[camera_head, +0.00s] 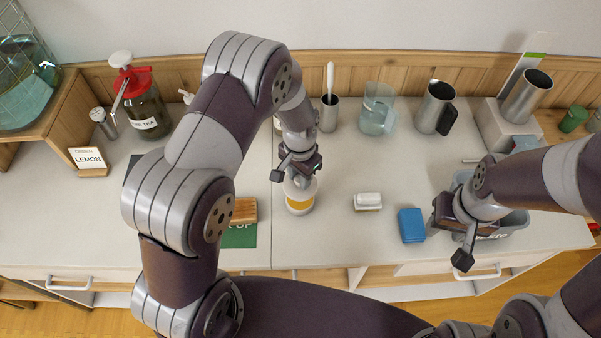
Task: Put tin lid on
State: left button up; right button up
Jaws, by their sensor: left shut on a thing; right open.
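A white tin with a yellow band (300,203) stands upright near the middle of the counter. My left gripper (299,171) is directly above the tin, pointing down, and is shut on a small pale thing at its top, which looks like the tin lid. The fingers hide most of the lid and the tin's rim, so I cannot tell whether the lid touches the rim. My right gripper (452,234) is open and empty at the right, by a grey bin (516,222) near the counter's front edge.
A white butter dish (367,201) and a blue block (411,225) lie right of the tin. A metal cup (328,114), glass pitcher (377,108) and steel jug (434,108) stand behind.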

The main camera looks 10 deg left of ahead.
aim_at(300, 190)
pick_arm(q)
jog(key=shift+a+f, duration=0.1)
jog(key=shift+f, duration=0.4)
jog(key=shift+f+b, duration=1)
jog(key=shift+f, duration=0.2)
jog(key=shift+f+b, duration=0.6)
jog(key=shift+f, duration=0.25)
jog(key=shift+f+b, duration=0.55)
jog(key=shift+f, duration=0.45)
jog(key=o, duration=1.1)
